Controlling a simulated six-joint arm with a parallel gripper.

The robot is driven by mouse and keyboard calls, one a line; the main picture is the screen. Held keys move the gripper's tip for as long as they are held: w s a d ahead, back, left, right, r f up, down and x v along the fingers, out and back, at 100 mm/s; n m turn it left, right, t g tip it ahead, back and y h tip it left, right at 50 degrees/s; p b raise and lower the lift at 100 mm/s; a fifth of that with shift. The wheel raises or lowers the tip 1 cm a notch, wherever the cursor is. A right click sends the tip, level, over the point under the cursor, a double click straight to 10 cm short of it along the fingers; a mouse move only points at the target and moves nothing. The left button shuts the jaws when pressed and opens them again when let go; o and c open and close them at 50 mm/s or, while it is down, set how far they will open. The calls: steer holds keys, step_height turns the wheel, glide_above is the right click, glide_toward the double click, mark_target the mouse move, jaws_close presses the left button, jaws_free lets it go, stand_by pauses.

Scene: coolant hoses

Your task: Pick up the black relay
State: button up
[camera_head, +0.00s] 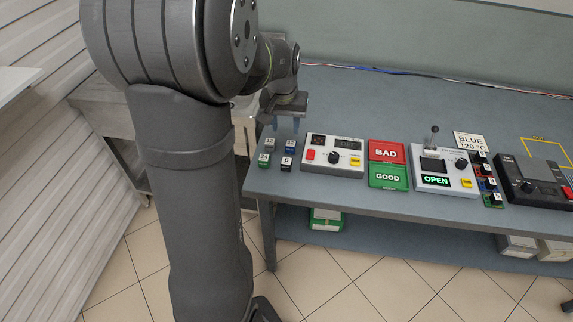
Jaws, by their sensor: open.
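Several small relay blocks with white labels on top stand in a cluster at the left end of the grey-blue bench. The black relay (287,164) looks like the front right one of this cluster. A green relay (264,160) is to its left, and a grey one (270,146) and a blue-looking one (292,147) are behind it. My gripper (286,125) points down above the back of the cluster, its two bluish fingers apart with nothing between them. It appears clear of the relays.
A grey tester box (333,155) stands just right of the relays. Red BAD (388,151) and green GOOD (388,177) trays follow, then a lever unit showing OPEN (444,169). Small coloured blocks (489,184) and a black device (538,179) are further right.

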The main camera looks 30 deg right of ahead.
mark_target(287, 161)
steer(key=f, duration=0.5)
steer(key=w+d+f, duration=0.1)
steer(key=f, duration=1.1)
steer(key=shift+w+d+f, duration=0.1)
steer(key=shift+w+d, duration=0.15)
steer(key=shift+c, duration=0.4)
steer(key=c, duration=0.7)
